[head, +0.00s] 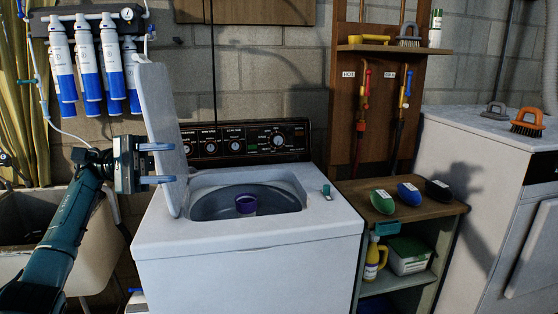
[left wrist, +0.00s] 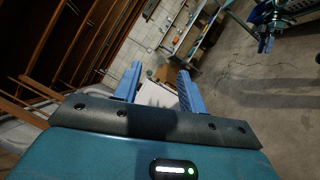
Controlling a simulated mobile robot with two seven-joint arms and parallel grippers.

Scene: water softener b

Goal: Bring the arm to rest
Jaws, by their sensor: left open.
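My left gripper (head: 158,163) is open and empty in the head view, its two fingers pointing right at the raised lid. In the left wrist view the gripper (left wrist: 158,85) shows its two blue fingers spread apart with nothing held between them. The white washer (head: 250,260) stands in the middle of the head view. Its lid (head: 162,130) stands upright on the left side, and the fingertips overlap its edge in the picture; I cannot tell whether they touch it. My right gripper is not clearly seen in the head view.
A sink (head: 95,250) lies behind my left arm. Filter cylinders (head: 62,65) hang on the wall above.

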